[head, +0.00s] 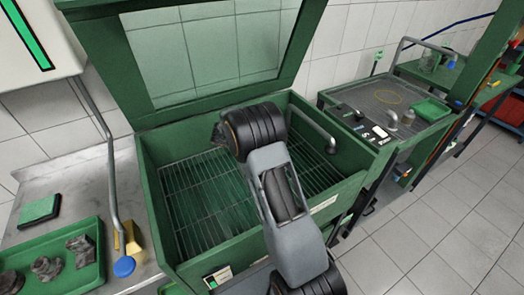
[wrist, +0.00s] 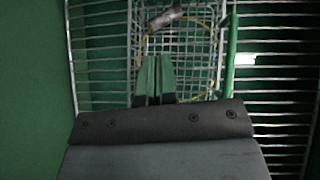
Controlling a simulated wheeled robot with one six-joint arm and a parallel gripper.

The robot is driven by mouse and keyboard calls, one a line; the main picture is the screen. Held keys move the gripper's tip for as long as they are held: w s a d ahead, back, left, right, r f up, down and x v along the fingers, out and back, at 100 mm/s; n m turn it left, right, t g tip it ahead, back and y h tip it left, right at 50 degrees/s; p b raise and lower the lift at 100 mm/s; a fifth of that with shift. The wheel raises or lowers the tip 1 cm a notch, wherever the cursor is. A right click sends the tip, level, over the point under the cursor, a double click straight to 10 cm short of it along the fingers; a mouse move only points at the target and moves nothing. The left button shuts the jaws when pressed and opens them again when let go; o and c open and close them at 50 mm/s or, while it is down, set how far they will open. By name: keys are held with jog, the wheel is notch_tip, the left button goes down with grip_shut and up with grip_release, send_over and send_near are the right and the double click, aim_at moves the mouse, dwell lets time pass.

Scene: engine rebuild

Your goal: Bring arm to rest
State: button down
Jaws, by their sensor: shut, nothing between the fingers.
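My arm (head: 280,200) reaches over an open green washing cabinet (head: 160,215) in the head view. Its black wrist joint (head: 255,128) is above the cabinet's wire rack (head: 205,200). My gripper is hidden behind the arm in that view. In the wrist view my gripper (wrist: 154,62) shows two green fingers close together, shut and empty. They point down towards a wire basket (wrist: 185,72) on the rack. A thin yellow loop (wrist: 146,38) and a small grey cylinder (wrist: 166,16) show at the basket.
The cabinet's raised lid (head: 120,60) with a glass pane stands behind the arm. A grey curved pipe (head: 318,130) is at its right wall. At left, a green tray (head: 95,262) holds dark parts near a blue-tipped pipe (head: 113,215). A second bench (head: 385,95) stands right; the tiled floor is open.

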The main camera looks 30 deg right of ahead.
jog(key=s+a+r+m+y+p, duration=0.1)
jog(key=s+a+r+m+y, duration=0.1)
jog(key=s+a+r+m, duration=0.3)
jog(key=s+a+r+m+y, duration=0.2)
jog(key=s+r+m, duration=0.2)
jog(key=s+r, duration=0.3)
jog(key=s+a+r+m+t+y, duration=0.1)
jog(key=s+a+r+m+y, duration=0.1)
jog(key=s+a+m, duration=0.2)
jog(key=s+a+r+m+t+y+p, duration=0.1)
jog(key=s+a+r+m+y, duration=0.1)
jog(key=s+m, duration=0.4)
jog(key=shift+s+a+r+t+y, duration=0.35)
jog(key=shift+s+a+y, duration=0.25)
jog(key=shift+s+a, duration=1.15)
jog(key=c, duration=1.9)
grip_release()
jog(key=shift+s+d, duration=0.4)
jog(key=shift+d, duration=0.05)
